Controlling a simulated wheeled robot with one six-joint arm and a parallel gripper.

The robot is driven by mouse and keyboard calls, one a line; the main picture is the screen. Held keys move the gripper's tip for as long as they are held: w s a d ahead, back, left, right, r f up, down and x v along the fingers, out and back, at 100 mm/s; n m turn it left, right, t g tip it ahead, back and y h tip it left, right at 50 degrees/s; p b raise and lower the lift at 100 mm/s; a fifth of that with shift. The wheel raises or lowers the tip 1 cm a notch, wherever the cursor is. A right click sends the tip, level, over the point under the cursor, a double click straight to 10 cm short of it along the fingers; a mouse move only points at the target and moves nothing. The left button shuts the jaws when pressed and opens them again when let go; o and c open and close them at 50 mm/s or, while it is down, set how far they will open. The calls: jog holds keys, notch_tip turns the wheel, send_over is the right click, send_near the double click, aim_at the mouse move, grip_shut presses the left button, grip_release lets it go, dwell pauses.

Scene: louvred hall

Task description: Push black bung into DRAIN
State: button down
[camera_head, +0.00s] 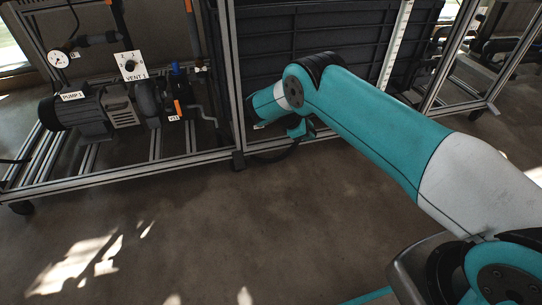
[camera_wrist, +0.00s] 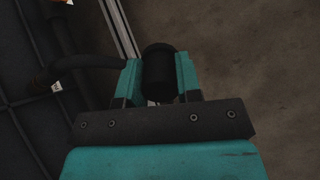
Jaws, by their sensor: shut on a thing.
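The black bung (camera_wrist: 158,75) is a dark cylinder in the wrist view, between the two teal fingers of my gripper (camera_wrist: 158,64). My gripper is shut on it, with a finger touching each side. In the head view my gripper (camera_head: 300,129) is low in front of the dark ribbed panel, partly hidden by my arm, and the bung cannot be made out there. No DRAIN label or opening can be read in either view. A small white tag (camera_wrist: 57,87) in the wrist view is too small to read.
A dark hose (camera_wrist: 85,66) runs left of the gripper in the wrist view, near a metal frame rail (camera_wrist: 121,28). The pump labelled PUMP 1 (camera_head: 80,116) and the VENT 1 plate (camera_head: 130,66) stand left on the frame. The floor (camera_head: 220,235) in front is clear.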

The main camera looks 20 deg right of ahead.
jog(key=w+a+f+n+t+y+b, duration=0.4)
jog(key=a+f+n+t+y+b, duration=0.6)
jog(key=n+t, duration=0.6)
jog(key=w+a+r+h+b, duration=0.1)
jog(key=w+b, duration=0.4)
jog(key=w, duration=0.3)
jog(key=shift+a+t+h, duration=0.3)
jog(key=shift+a+h, duration=0.05)
jog(key=shift+h, duration=0.05)
jog(key=shift+w+f, duration=0.1)
jog(key=shift+w, duration=0.05)
jog(key=shift+w+b, duration=1.3)
jog(key=shift+b, duration=0.3)
